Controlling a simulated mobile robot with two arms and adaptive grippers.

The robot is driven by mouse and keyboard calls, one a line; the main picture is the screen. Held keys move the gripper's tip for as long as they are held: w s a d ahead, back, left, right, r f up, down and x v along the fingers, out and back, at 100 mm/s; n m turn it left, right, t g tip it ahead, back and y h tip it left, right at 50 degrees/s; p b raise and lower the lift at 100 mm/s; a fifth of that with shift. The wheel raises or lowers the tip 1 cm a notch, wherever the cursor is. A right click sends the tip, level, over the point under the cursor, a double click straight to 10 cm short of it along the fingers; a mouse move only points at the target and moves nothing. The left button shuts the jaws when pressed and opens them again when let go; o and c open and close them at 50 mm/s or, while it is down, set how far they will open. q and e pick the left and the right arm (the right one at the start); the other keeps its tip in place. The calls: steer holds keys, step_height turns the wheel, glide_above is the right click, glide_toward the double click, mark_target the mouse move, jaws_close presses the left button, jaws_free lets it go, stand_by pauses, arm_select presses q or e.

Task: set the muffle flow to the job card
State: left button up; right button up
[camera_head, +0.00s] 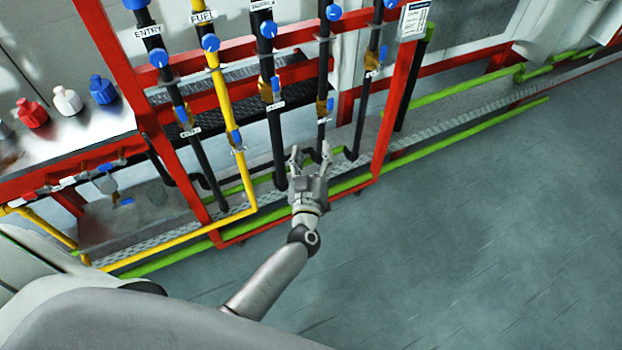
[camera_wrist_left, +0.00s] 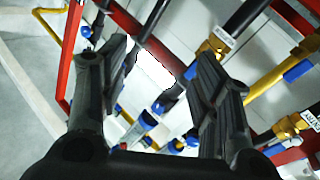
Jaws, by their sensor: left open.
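A red frame (camera_head: 396,106) carries several upright pipes with blue valve handles and brass fittings. One label reads ENTRY (camera_head: 148,31) and one on the yellow pipe (camera_head: 219,88) seems to read FUEL. The label on the third pipe (camera_head: 262,5) is too small to read surely, so I cannot tell which is the muffle pipe. A white card (camera_head: 415,18) hangs at the frame's upper right; its text is unreadable. My left gripper (camera_head: 311,152) is open and empty, low in front of the frame near the fourth pipe (camera_head: 323,103). The left wrist view shows both fingers apart (camera_wrist_left: 162,68). My right gripper is out of view.
At left, a metal bench (camera_head: 85,125) holds red (camera_head: 32,114), white (camera_head: 67,101) and blue (camera_head: 102,90) bottles. Green pipes (camera_head: 470,139) run low along the floor behind and beside the frame. The grey floor (camera_head: 480,240) at right is clear.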

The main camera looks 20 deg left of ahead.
arm_select(q)
steer(key=shift+m+h, duration=0.7)
steer(key=shift+m, duration=0.1)
steer(key=shift+s+d+f, duration=0.2)
steer(key=shift+s+f, duration=0.2)
steer(key=shift+f, duration=0.35)
steer(key=shift+s+d+f, duration=0.2)
steer(key=shift+s+f, duration=0.15)
steer(key=shift+f, duration=0.4)
steer(key=shift+s+d+f, duration=0.2)
steer(key=shift+s+f, duration=0.2)
steer(key=shift+f, duration=0.35)
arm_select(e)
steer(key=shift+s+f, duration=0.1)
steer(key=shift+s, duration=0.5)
